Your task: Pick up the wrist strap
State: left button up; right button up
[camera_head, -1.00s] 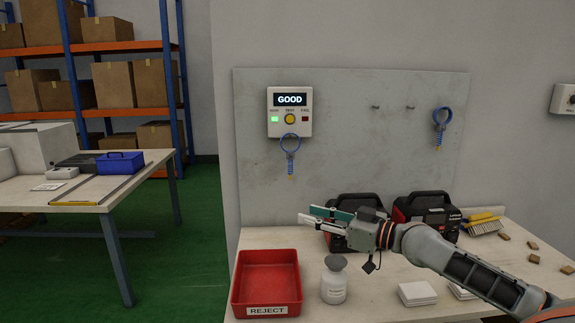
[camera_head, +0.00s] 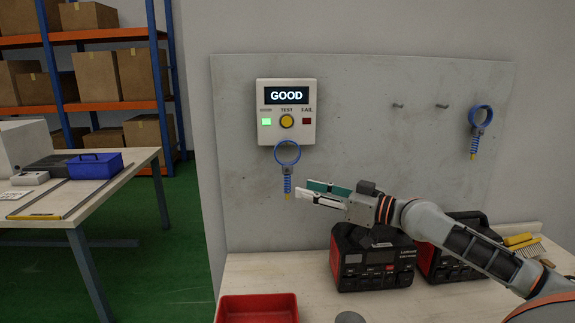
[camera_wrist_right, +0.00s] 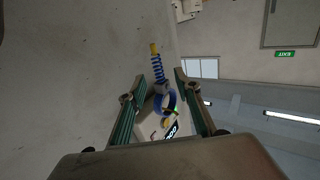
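A blue wrist strap (camera_head: 287,168), a ring with a coiled cord and yellow end, hangs below the tester (camera_head: 287,112), whose screen reads GOOD. A second blue wrist strap (camera_head: 479,125) hangs on a peg at the board's right. My right gripper (camera_head: 303,189) points left, its tips close beside the first strap's lower cord. In the right wrist view, its two green-padded fingers (camera_wrist_right: 160,76) are apart, and the strap's ring and coil (camera_wrist_right: 160,90) show between and beyond them. I cannot tell if they touch. My left gripper is out of view.
The grey board (camera_head: 350,110) has two bare pegs (camera_head: 420,105). Below stand two black-and-red power units (camera_head: 372,265), a red bin (camera_head: 257,309) and a brush (camera_head: 525,243). A side table (camera_head: 110,180) with a blue box stands left.

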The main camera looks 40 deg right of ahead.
aim_at(287, 192)
jog(key=shift+w+r, duration=0.15)
jog(key=shift+w, duration=0.2)
jog(key=shift+w+a, duration=0.4)
jog(key=shift+w, duration=0.05)
jog(key=shift+w+a, duration=0.1)
jog(key=shift+w, duration=0.35)
jog(key=shift+r+p+x, duration=0.2)
jog(key=shift+p+x, duration=0.2)
jog(key=shift+x, duration=2.15)
grip_shut()
